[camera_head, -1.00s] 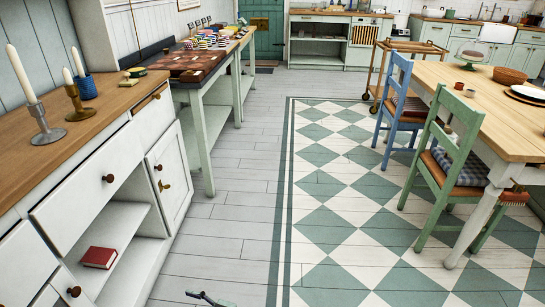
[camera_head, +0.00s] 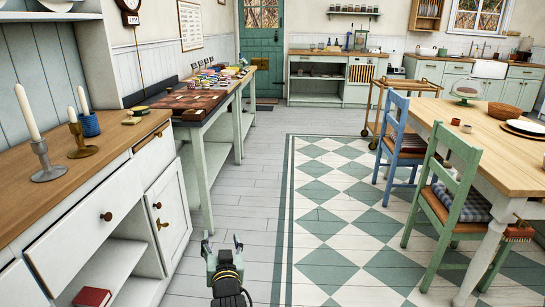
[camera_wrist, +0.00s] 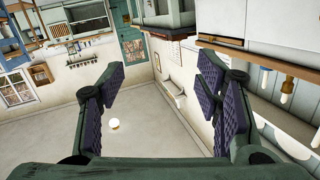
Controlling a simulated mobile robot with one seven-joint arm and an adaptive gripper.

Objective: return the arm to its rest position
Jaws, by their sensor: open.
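My gripper (camera_head: 223,243) shows at the bottom middle of the head view, over the grey plank floor and just left of the checkered floor area. Its two fingers are apart and nothing is between them. In the wrist view the two padded fingers (camera_wrist: 160,85) stand wide apart, with the room beyond them appearing upside down. My dark wrist and cables show below the fingers in the head view. The rest of my arm is out of the picture.
A wooden-topped cabinet (camera_head: 100,225) with candlesticks stands at left, a red book (camera_head: 92,297) on its lower shelf. A side table (camera_head: 197,150) stands behind it. Blue (camera_head: 394,135) and green chairs (camera_head: 455,190) flank the dining table (camera_head: 480,125) at right. The middle floor is clear.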

